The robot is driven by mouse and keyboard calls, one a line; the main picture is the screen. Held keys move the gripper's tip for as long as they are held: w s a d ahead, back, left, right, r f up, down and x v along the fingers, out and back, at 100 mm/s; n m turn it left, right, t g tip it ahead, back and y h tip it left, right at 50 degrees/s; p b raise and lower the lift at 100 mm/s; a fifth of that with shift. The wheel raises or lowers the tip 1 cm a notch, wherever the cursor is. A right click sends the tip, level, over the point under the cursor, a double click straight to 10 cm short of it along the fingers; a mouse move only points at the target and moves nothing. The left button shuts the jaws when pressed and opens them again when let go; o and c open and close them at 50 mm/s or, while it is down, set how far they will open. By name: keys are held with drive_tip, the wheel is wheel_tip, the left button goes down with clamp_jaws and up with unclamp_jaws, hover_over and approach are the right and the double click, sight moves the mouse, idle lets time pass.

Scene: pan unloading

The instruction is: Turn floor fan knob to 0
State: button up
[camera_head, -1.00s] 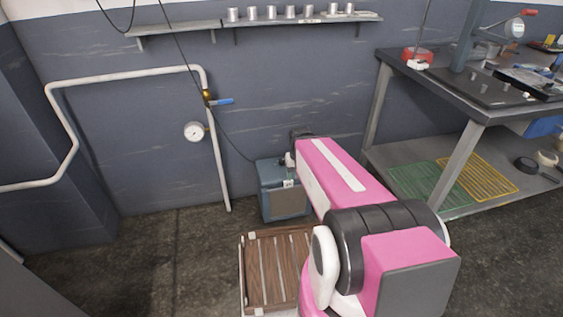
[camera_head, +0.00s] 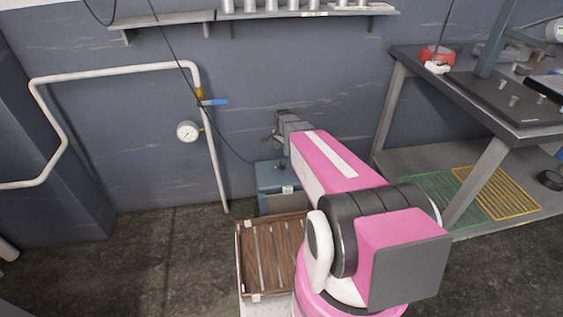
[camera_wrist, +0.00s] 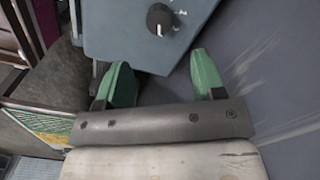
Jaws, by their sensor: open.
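A black round knob (camera_wrist: 160,19) with a white pointer sits on the blue-grey face of a box-shaped unit (camera_wrist: 120,30) at the top of the wrist view. In the head view the blue-grey unit (camera_head: 270,177) stands on the floor against the wall; its knob cannot be made out there. My gripper (camera_wrist: 160,82) is open and empty, its two green fingertips pointing toward the unit. The knob lies beyond the fingertips, apart from them, roughly between their lines. In the head view my gripper is above the unit, partly hidden by my pink arm.
A wooden slatted crate (camera_head: 240,262) stands in front of the unit. A white pipe with a gauge (camera_head: 188,131) runs along the wall to its left. A metal workbench (camera_head: 470,120) with a lower shelf stands to the right. Floor at the left is clear.

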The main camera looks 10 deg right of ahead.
sight(283, 163)
wheel_tip(283, 163, down, 10)
drive_tip(key=shift+f, duration=0.25)
drive_tip(key=shift+s, duration=0.1)
drive_tip(key=c, duration=0.9)
